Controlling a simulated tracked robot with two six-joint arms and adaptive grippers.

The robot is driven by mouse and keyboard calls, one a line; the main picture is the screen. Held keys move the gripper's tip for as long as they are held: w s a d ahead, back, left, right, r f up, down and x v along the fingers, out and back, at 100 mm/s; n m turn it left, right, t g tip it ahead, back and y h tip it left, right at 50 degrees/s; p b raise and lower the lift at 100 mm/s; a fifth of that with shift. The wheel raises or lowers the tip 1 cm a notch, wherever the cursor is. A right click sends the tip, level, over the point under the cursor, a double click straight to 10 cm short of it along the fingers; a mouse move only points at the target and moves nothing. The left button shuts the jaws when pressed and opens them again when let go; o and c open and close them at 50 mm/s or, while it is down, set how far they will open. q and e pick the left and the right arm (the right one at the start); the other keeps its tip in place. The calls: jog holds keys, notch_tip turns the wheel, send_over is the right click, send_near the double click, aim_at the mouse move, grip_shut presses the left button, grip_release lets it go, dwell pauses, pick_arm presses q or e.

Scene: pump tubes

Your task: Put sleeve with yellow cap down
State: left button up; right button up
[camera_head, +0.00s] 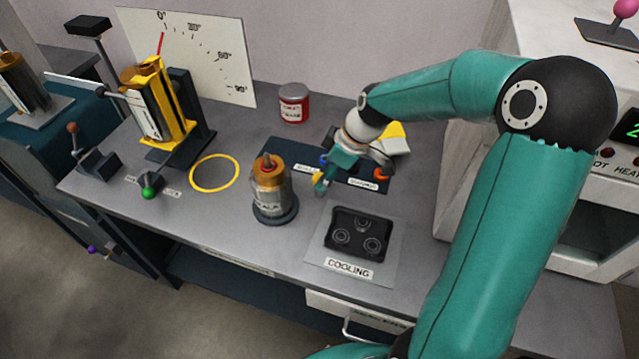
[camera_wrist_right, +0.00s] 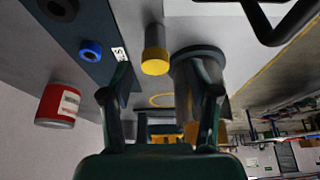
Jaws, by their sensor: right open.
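The sleeve with the yellow cap shows in the right wrist view (camera_wrist_right: 155,52) as a small grey cylinder with a yellow end. It looks upright on the bench surface, in a picture that appears upside down. My right gripper (camera_wrist_right: 163,85) is open, its fingers apart on either side of the sleeve's line. Contact with the fingers cannot be told. My left gripper is not in view.
A pump cylinder with brown top (camera_head: 268,195) stands close left. The cooling plate (camera_head: 380,262) lies in front. A blue ring (camera_wrist_right: 90,50) is on the mat, and a red can (camera_head: 293,103) stands behind. The yellow circle (camera_head: 214,173) on the bench is empty.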

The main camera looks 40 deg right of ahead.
jog(key=shift+d+x, duration=0.15)
jog(key=shift+x, duration=1.4)
jog(key=shift+d+x, duration=0.1)
jog(key=shift+x, duration=1.4)
grip_shut()
jog(key=shift+r, duration=0.15)
